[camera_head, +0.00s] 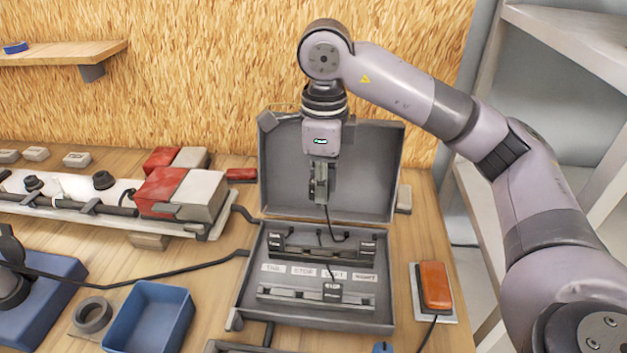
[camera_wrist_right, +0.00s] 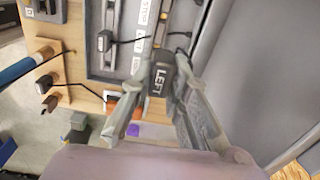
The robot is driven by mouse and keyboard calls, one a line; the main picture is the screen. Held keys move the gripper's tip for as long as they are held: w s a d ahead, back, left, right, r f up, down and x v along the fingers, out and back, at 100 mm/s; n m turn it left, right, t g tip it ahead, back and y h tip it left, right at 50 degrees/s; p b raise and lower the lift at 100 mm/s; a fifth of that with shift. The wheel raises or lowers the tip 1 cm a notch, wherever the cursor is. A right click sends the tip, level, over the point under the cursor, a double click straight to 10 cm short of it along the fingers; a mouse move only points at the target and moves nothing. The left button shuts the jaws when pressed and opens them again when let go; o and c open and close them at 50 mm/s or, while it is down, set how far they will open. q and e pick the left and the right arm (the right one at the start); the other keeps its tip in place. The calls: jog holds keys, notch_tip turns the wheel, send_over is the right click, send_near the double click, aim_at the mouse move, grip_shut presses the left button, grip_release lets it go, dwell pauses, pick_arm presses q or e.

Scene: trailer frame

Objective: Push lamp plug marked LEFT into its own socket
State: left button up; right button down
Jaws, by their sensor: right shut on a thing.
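My right gripper (camera_head: 322,198) is above the open grey case, near its upright lid. In the right wrist view its fingers (camera_wrist_right: 155,85) are shut on a black plug marked LEFT (camera_wrist_right: 158,82). In the head view the fingers mostly hide this plug, and a thin dark cable hangs below them. The case's lower part (camera_head: 310,318) has a row of white labels; STOP and LEFT (camera_head: 334,275) can be read. A black plug marked STOP (camera_head: 332,291) sits at the lower rail, below the labels. The held plug is apart from that rail. My left gripper does not show.
An orange lamp (camera_head: 435,284) stands right of the case. Left are a blue bin (camera_head: 152,318), a dark ring (camera_head: 92,314) and a long light bar with red-and-white blocks (camera_head: 180,190). A dark cable runs to the case's left side. A grey shelf stands right.

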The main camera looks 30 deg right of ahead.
notch_tip(320, 180, down, 7)
jog(key=s+d+b, duration=0.2)
jog(key=b, duration=0.4)
jog(key=shift+d+f, duration=0.15)
jog(key=shift+d, duration=0.15)
notch_tip(320, 180, down, 4)
jog(key=b, duration=0.3)
jog(key=shift+d+r, duration=0.1)
jog(key=shift+r, duration=0.1)
jog(key=shift+f+b, duration=0.5)
jog(key=shift+b, duration=0.15)
